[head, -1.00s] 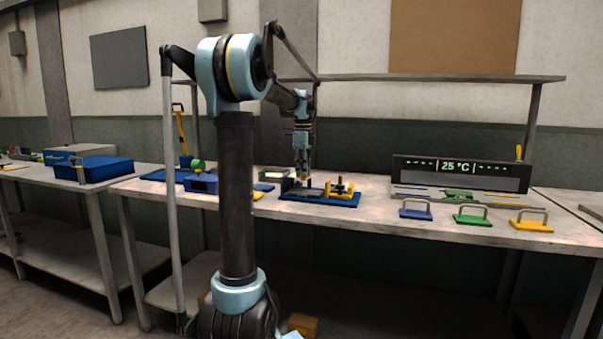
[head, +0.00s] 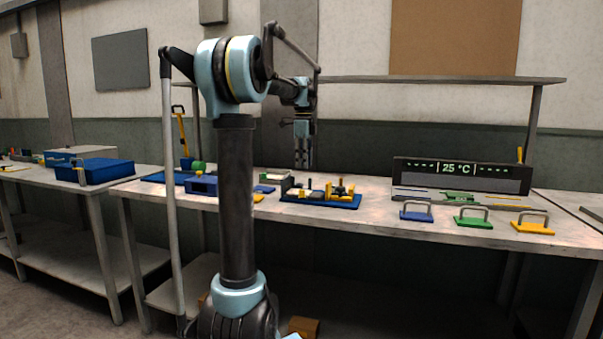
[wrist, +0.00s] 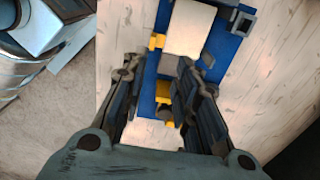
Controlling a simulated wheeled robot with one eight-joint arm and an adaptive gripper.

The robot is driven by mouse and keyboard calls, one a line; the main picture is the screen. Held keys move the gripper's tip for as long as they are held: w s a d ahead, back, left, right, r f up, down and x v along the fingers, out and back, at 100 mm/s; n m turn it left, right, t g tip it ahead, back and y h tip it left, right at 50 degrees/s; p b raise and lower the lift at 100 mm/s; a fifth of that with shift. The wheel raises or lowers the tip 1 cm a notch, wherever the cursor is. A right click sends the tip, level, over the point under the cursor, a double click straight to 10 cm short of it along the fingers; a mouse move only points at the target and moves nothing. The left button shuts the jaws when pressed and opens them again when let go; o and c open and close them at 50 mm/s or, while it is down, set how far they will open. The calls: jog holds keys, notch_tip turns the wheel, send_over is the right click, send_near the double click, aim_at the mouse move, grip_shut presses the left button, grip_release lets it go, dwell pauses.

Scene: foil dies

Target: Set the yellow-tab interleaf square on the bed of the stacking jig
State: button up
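The stacking jig has a blue base (head: 345,204) with yellow and dark blocks on it, near the front of the middle bench. In the wrist view its blue base (wrist: 225,48) shows past my fingers, with a pale flat plate (wrist: 187,28) on it and a yellow piece (wrist: 157,41) at the plate's left edge. I cannot tell whether this plate is the interleaf or whether that piece is its tab. My gripper (wrist: 157,65) is open, its fingers apart with nothing seen held. In the head view my gripper (head: 302,162) hangs above and behind the jig.
Blue (head: 415,216), green (head: 472,222) and yellow (head: 532,227) handled plates lie on the right, before a temperature display (head: 460,176). A blue box (head: 201,186) stands left of the jig. The bench is clear between the jig and the blue handled plate.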

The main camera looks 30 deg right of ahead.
notch_tip(320, 180, up, 7)
jog(key=shift+r, duration=0.15)
jog(key=s+a+f+n, duration=0.2)
jog(key=a+f+n, duration=0.25)
jog(key=a, duration=0.45)
jog(key=s+a+f+n+t, duration=0.1)
jog(key=s+a+f+n, duration=0.3)
jog(key=a, duration=0.5)
jog(key=s+a+f+n, duration=0.1)
jog(key=a+f+n, duration=0.4)
jog(key=a, duration=0.4)
jog(key=s+a+f+n, duration=0.7)
jog(key=s+f, duration=0.1)
jog(key=f, duration=0.3)
jog(key=s+a+f+n+t, duration=0.1)
jog(key=s+a+f+n, duration=0.6)
jog(key=f, duration=0.5)
jog(key=shift+s+n, duration=0.45)
jog(key=shift+s, duration=0.3)
jog(key=shift+d, duration=0.1)
